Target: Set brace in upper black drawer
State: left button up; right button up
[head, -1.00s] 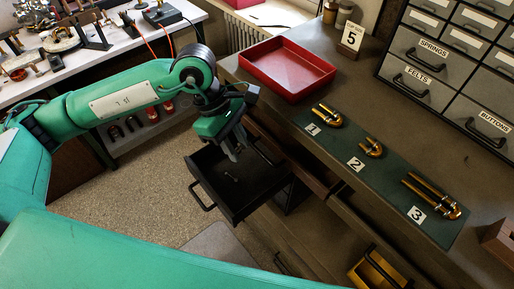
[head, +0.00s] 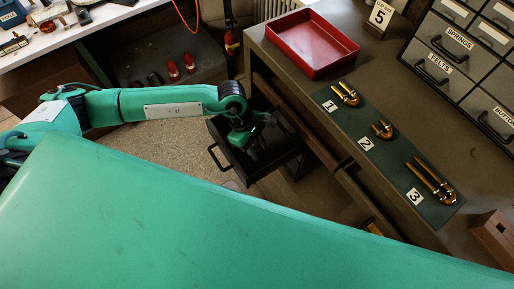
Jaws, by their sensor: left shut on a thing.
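The upper black drawer (head: 223,163) is pulled out from the bench, left of the bench's front edge, with its handle toward the left front. My left gripper (head: 251,153) reaches down into the drawer from above. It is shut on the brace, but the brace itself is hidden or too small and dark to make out. I cannot tell whether it touches the drawer floor. My right gripper is not in view.
A red tray (head: 347,49) stands on the bench (head: 388,95). Several brass slides lie on a green mat (head: 365,155) marked 1, 2 and 3. Grey labelled drawers (head: 455,42) stand at the right. A sliver of yellow (head: 374,228) shows below. My green arm covers the foreground.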

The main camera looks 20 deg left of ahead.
pick_arm(q)
notch_tip(320, 180, down, 2)
jog(key=shift+f, duration=0.3)
jog(key=o, duration=0.5)
jog(key=shift+f, duration=0.1)
jog(key=o, duration=0.4)
jog(key=shift+o, duration=0.2)
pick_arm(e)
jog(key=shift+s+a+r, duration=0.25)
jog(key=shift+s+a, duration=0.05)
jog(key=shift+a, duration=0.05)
